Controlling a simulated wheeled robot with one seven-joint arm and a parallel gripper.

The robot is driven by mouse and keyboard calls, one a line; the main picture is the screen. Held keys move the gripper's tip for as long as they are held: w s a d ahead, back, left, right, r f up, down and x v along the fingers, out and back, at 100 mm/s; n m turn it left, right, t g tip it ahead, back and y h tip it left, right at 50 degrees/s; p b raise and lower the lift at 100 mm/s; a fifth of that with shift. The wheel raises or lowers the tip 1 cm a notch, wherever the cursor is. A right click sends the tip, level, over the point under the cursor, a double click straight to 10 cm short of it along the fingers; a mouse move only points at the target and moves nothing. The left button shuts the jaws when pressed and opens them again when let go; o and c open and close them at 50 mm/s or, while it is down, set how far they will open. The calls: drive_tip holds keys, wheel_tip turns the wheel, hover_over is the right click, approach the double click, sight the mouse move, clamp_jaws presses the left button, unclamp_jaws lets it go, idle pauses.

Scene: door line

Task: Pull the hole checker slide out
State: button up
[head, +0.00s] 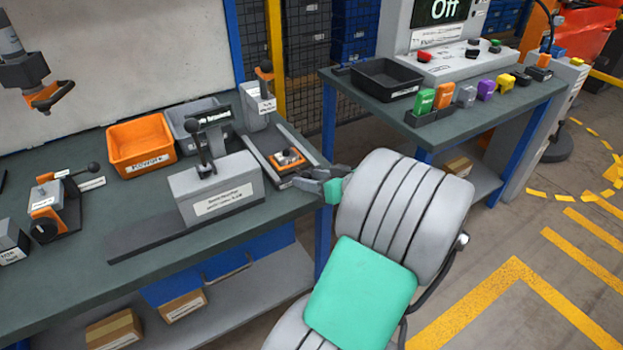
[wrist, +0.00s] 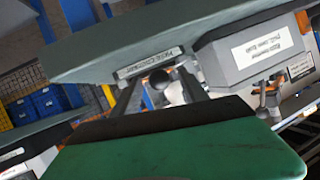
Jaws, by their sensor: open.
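The hole checker (head: 312,150) stands near the right end of the workbench, with grey rails and an orange slide piece (head: 287,160) between them. In the wrist view, a round grey knob (wrist: 160,79) shows between my fingers, beside a labelled edge (wrist: 150,63); it looks like the slide's knob. My gripper (head: 306,178) is at the front end of the hole checker, by the bench's right edge. Its two dark fingers (wrist: 161,90) are apart, one on each side of the knob. I cannot tell whether they touch it. My gripper hides the slide's front end in the head view.
A grey labelled fixture (head: 220,188) stands left of the hole checker. An orange bin (head: 140,147) and a grey bin (head: 190,118) are behind it. A second table (head: 440,122) with a black tray (head: 385,78) stands to the right. Open floor lies at the lower right.

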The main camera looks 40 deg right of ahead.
drive_tip(key=v, duration=0.7)
drive_tip(key=shift+s, duration=0.3)
drive_tip(key=shift+r, duration=0.15)
drive_tip(key=w+a+n+g+y+p, duration=0.1)
drive_tip(key=w+a+g+p, duration=0.2)
drive_tip(key=a, duration=0.4)
drive_tip(key=w+a+n+g+y+p, duration=0.1)
drive_tip(key=w+a+g+p, duration=0.25)
drive_tip(key=a, duration=0.35)
drive_tip(key=s+a+r+g+h+p, duration=0.1)
drive_tip(key=s+a+r+g+p, duration=0.1)
drive_tip(key=a, duration=0.6)
drive_tip(key=s+a+r+g+h+p, duration=0.2)
drive_tip(key=s+a+r+p, duration=0.1)
drive_tip(key=a+r, duration=0.3)
drive_tip(key=shift+s+a+p, duration=0.35)
drive_tip(key=shift+s+a, duration=0.4)
drive_tip(key=shift+a, duration=0.3)
